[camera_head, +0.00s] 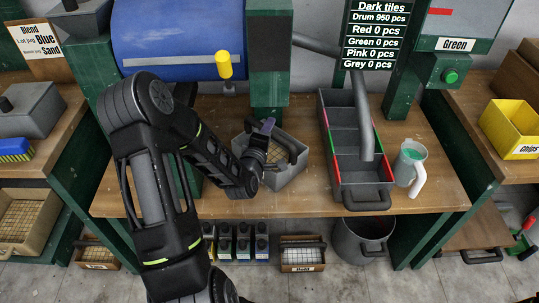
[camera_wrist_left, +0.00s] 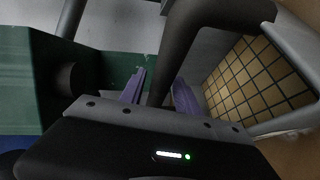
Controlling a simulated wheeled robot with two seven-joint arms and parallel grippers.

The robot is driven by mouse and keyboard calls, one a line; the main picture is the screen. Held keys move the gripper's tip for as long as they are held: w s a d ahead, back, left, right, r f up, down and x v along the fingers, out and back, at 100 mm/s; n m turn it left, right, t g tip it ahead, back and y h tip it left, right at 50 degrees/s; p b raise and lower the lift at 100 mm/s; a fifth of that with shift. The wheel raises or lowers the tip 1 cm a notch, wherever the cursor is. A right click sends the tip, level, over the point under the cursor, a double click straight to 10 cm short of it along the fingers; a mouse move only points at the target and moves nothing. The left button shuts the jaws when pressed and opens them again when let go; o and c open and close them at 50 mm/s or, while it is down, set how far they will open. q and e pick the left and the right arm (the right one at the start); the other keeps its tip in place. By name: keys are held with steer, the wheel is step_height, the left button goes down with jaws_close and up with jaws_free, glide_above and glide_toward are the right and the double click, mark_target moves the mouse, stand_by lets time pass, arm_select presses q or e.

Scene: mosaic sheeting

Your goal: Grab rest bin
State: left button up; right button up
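A grey bin (camera_head: 290,175) with a dark tubular handle stands on the wooden table, with a gridded tan panel inside it. No label on it is readable, so I cannot tell whether it is named rest. My left gripper (camera_head: 262,127) is over the left side of this bin, at its handle. In the left wrist view, my gripper's two purple fingers (camera_wrist_left: 158,92) are apart, with the dark handle (camera_wrist_left: 185,45) running between them. A gap shows beside the left finger. The gridded panel (camera_wrist_left: 255,80) shows to the right. My right gripper is not in view.
A long divided grey tray (camera_head: 345,180) with red and green edges and a pale jug (camera_head: 408,165) stand to the right. A blue drum (camera_head: 180,40) and green posts rise behind. A bucket (camera_head: 360,240) and small bins are below the table.

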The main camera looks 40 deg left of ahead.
arm_select(q)
jaws_close()
stand_by(1.1)
